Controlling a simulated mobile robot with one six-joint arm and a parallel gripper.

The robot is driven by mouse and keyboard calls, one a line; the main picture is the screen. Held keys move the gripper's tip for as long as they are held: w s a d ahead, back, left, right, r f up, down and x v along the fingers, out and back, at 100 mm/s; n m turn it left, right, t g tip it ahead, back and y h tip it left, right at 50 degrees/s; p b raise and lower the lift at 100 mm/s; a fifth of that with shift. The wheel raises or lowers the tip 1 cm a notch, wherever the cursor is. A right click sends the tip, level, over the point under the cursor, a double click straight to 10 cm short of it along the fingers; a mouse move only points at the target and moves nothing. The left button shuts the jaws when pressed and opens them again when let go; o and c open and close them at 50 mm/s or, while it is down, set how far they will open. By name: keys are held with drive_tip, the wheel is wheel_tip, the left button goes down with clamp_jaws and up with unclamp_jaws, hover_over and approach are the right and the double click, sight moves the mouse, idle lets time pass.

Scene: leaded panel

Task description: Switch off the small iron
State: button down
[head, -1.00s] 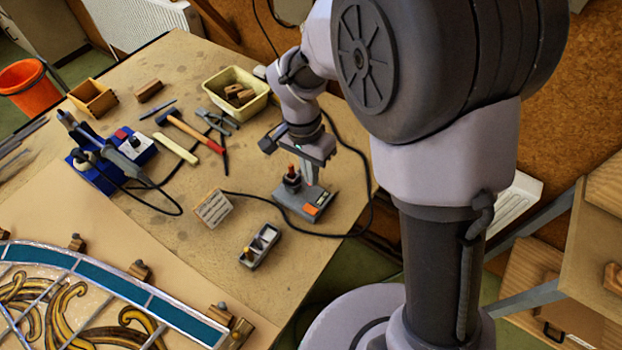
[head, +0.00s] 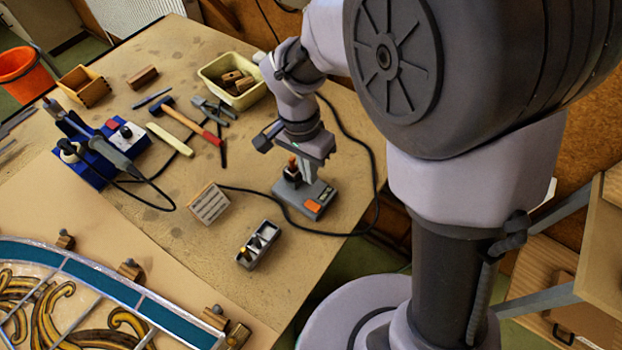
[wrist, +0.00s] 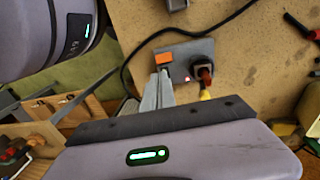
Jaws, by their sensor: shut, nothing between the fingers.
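A small grey unit (head: 322,191) sits near the table's right edge, with an orange switch (head: 313,206) on its top. A small iron with an orange-brown handle (head: 292,163) stands in the unit's dark holder. In the wrist view the orange switch (wrist: 178,57) and the iron's handle (wrist: 205,74) both show. My gripper (head: 309,180) is shut and empty, pointing down over the unit beside the iron. In the wrist view its fingertips (wrist: 162,74) are close to the switch's edge; I cannot tell if they touch. The switch's position is not clear.
A blue soldering station (head: 95,175) with a larger iron stands at left. A hammer (head: 195,122) and a cream tub (head: 240,100) are further back. The leaded panel is at front left.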

sight(315, 207)
drive_tip(key=f+b, duration=0.1)
drive_tip(key=f, duration=0.2)
drive_tip(key=f+b, duration=0.1)
drive_tip(key=f, duration=0.3)
drive_tip(key=s+d+f+b, duration=0.1)
drive_tip(key=f, duration=0.3)
drive_tip(key=shift+f, duration=0.2)
